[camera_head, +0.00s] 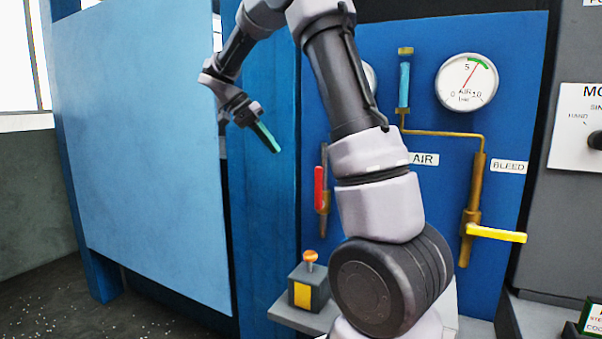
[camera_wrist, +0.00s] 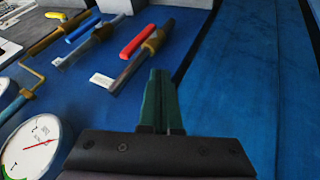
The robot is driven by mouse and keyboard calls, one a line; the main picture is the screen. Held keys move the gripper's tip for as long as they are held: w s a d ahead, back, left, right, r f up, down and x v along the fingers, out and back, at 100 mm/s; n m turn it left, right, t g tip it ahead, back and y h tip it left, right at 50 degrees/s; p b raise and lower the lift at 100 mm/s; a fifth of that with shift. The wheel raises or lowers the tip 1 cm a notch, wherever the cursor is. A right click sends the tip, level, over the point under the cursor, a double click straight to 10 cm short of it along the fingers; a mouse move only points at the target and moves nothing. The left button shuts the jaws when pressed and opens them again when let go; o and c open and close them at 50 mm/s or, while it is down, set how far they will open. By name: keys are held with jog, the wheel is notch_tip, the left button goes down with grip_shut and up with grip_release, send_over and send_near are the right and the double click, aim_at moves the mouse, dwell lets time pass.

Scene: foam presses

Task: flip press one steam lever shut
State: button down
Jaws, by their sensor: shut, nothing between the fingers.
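A red lever (camera_head: 319,187) stands upright on a brass pipe on the blue panel, left of my arm. In the wrist view the red lever (camera_wrist: 138,40) lies along its pipe, beyond my fingertips. A white label (camera_wrist: 102,80) beside that pipe is too small to read, so I cannot confirm that it is the steam lever. My gripper (camera_head: 267,137) has green fingers, shut and empty, up and left of the red lever. In the wrist view the shut fingers (camera_wrist: 160,100) point toward the lever's side of the panel, apart from it.
A blue lever (camera_wrist: 83,28) sits along the neighbouring pipe; my arm hides it in the head view. A yellow lever (camera_head: 497,233) stands across the BLEED pipe. A gauge (camera_head: 467,82) is at upper right. An orange-topped button box (camera_head: 308,284) sits below the red lever.

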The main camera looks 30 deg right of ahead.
send_near(319, 188)
jog(key=shift+w+d+f, duration=0.8)
jog(key=shift+d+f, duration=0.7)
jog(key=shift+f, duration=0.35)
